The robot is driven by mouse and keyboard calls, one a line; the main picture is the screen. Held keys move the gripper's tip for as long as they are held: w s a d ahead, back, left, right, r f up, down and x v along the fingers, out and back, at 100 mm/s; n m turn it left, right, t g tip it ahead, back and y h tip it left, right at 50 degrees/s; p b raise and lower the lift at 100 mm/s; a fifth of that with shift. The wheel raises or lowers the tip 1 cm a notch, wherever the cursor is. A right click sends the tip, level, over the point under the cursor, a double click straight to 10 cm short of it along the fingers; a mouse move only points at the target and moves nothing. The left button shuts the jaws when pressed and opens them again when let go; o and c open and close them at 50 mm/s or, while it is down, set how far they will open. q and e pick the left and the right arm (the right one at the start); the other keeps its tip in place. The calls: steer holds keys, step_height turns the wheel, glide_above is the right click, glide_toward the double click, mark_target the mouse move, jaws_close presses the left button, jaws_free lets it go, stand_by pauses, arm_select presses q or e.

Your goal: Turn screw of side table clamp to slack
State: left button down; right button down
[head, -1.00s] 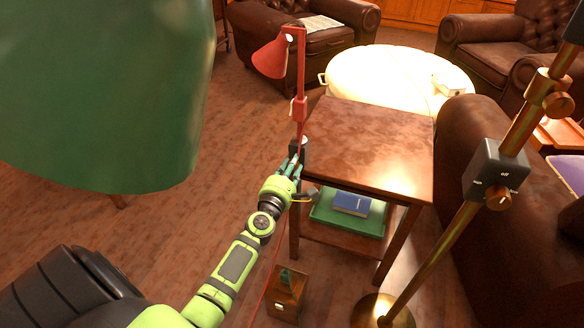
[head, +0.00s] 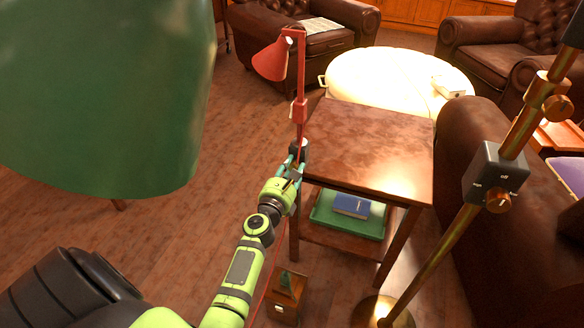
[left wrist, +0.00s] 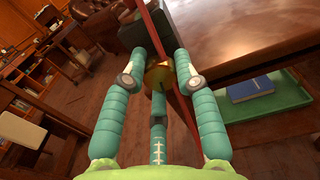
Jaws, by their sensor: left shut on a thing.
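The side table (head: 370,145) is dark wood. A red lamp (head: 299,80) rises at its left edge from a dark clamp (head: 298,148). My left gripper (head: 292,165) is at the table's left edge, just below the clamp. In the left wrist view the dark clamp (left wrist: 146,32) is at the top, and the brass screw (left wrist: 159,76) sits between the fingers of my left gripper (left wrist: 158,82). The fingers are shut on the screw. A red strip of the lamp or its cord passes in front of the clamp. My right gripper is not in view.
A green tray (head: 322,216) with a blue book (head: 351,206) lies on the table's lower shelf. A brass floor lamp (head: 452,235) stands at the right. A large green shade (head: 100,100) fills the upper left. A wooden box (head: 286,296) is on the floor below.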

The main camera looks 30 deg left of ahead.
arm_select(q)
steer(key=shift+n, duration=1.2)
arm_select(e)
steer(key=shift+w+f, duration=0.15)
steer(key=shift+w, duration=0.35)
arm_select(q)
steer(key=c, duration=0.9)
jaws_free()
steer(key=shift+c, duration=0.2)
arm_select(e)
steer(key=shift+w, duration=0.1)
arm_select(q)
steer(key=v, duration=1.2)
